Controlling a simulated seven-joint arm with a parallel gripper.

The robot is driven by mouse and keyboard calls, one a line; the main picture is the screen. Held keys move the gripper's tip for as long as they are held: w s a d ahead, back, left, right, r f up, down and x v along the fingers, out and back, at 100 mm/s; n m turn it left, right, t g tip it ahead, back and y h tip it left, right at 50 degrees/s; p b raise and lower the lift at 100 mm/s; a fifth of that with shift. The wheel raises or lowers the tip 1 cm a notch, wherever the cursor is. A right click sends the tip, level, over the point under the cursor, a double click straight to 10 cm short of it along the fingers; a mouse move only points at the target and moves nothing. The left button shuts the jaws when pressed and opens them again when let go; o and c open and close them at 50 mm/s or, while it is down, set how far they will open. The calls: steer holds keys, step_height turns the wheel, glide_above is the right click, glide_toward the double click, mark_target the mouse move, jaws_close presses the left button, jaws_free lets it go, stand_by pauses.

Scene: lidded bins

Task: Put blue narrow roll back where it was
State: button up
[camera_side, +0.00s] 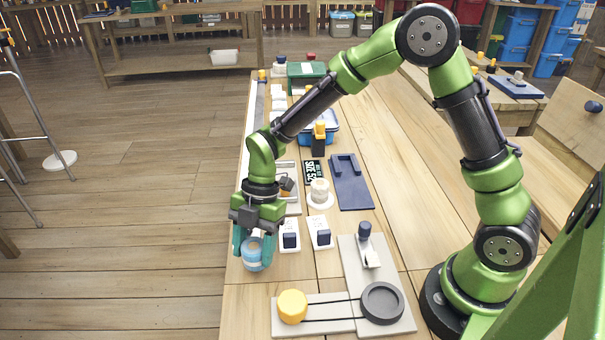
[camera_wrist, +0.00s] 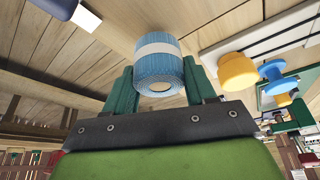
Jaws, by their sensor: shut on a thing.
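The blue narrow roll (camera_side: 251,257) is a short blue cylinder near the left edge of the wooden bench. In the wrist view the blue roll (camera_wrist: 160,66) shows ribbed sides, a pale band around its middle and an open end. My gripper (camera_side: 253,243) points down and is shut on the roll, with one green finger on each side of it. The fingers of my gripper (camera_wrist: 158,84) also show in the wrist view, beside the roll. I cannot tell whether the roll's underside touches the bench. Its former place is not identifiable from these frames.
Two white plates with dark blocks (camera_side: 290,237) (camera_side: 321,233) lie right of my gripper. A grey board with a yellow knob (camera_side: 292,306) and dark disc (camera_side: 382,303) is in front. A white roll (camera_side: 320,191) stands on a white disc, beside a dark blue tray (camera_side: 351,184).

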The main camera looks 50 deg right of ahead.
steer(key=shift+f, duration=1.3)
steer(key=shift+s+f, duration=0.1)
steer(key=shift+f, duration=0.05)
steer(key=o, duration=1.1)
steer(key=shift+o, duration=0.2)
